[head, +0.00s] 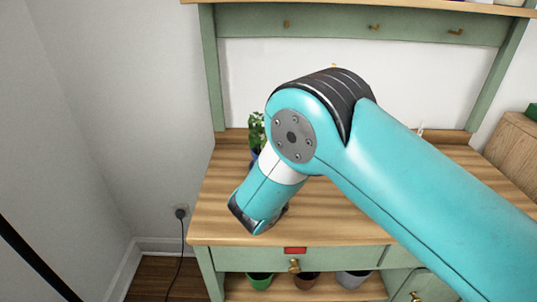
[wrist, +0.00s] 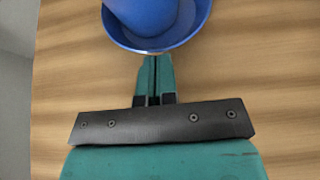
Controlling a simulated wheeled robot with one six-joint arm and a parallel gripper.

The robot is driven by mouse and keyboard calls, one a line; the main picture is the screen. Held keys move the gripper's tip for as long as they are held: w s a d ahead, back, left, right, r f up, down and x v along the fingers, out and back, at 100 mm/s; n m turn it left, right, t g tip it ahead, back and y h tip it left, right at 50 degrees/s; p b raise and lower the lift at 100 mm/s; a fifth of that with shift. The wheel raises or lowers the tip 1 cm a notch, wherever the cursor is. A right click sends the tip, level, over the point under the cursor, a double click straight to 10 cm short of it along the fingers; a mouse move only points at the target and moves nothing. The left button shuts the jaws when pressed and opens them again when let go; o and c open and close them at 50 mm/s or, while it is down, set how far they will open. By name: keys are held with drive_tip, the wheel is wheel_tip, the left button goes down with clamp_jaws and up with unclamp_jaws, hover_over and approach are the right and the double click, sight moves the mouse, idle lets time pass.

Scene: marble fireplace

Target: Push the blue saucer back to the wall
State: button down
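The blue saucer (wrist: 197,30) is at the top of the wrist view, cut off by the picture's upper edge. A blue pot (wrist: 142,12) stands in it. My gripper (wrist: 154,62) is shut and empty, its fingertips at the saucer's near rim; I cannot tell if they touch. In the head view, a leafy green plant (head: 257,130) and a sliver of blue show behind my arm. The saucer is mostly hidden there, and so are my fingertips. The white wall panel (head: 245,75) rises behind the wooden tabletop (head: 330,215).
A low wooden ledge (head: 235,136) runs along the table's back. Green posts (head: 212,70) and a rail with hooks (head: 374,27) frame it. A red item (head: 295,250) is at the front edge. Several pots, including a green one (head: 260,281), stand below. The front-left tabletop is clear.

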drive_tip(key=shift+w+d+b, duration=0.2)
drive_tip(key=shift+w+b, duration=0.65)
drive_tip(key=shift+w, duration=3.75)
drive_tip(key=shift+s+p, duration=0.55)
drive_tip(key=shift+s, duration=0.35)
drive_tip(key=shift+s+a+p, duration=0.1)
drive_tip(key=shift+s+p, duration=0.45)
drive_tip(key=shift+s, duration=1.1)
wheel_tip(320, 180, up, 8)
drive_tip(key=p, duration=0.6)
